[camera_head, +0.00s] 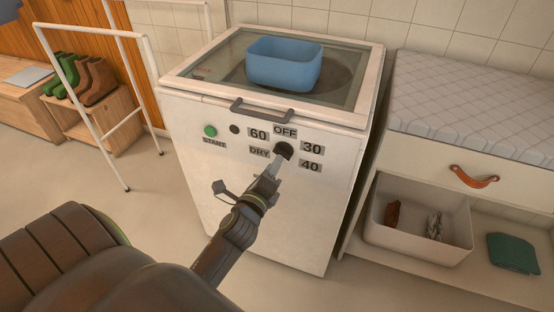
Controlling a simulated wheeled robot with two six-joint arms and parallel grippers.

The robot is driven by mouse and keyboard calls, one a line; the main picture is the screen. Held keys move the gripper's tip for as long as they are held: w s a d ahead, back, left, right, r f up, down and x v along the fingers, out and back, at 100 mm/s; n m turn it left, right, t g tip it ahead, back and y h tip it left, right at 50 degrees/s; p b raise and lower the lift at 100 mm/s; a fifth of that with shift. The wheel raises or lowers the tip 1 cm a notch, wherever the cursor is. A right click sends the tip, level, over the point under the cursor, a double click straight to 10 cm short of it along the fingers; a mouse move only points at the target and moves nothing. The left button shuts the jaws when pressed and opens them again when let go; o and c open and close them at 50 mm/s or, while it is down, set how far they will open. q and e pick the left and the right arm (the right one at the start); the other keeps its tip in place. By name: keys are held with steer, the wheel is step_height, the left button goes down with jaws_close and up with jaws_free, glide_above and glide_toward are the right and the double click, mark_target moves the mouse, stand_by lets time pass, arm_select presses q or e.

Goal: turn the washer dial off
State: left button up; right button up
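The white washer (245,210) stands in the middle of the head view. Its front panel carries a round black dial (284,149) with labels around it: OFF above, 60 and DRY to the left, 30 and 40 to the right. My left gripper (278,160) is at the dial's lower left, its fingers reaching up to the dial and overlapping its lower edge. I cannot tell whether the fingers grip the dial or are only close to it. The dial's pointer mark is too small or hidden to read. My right gripper is not in view.
A green START button (210,131) and a handle bar (263,111) are on the washer's front. A blue tub (284,64) sits on its glass lid. A white rack (105,122) stands left. A drawer with a leather pull (474,177) and a white bin (416,244) are right.

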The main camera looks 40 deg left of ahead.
mark_target(283, 152)
arm_select(q)
steer(key=shift+x, duration=1.8)
steer(key=shift+c, duration=0.4)
jaws_close()
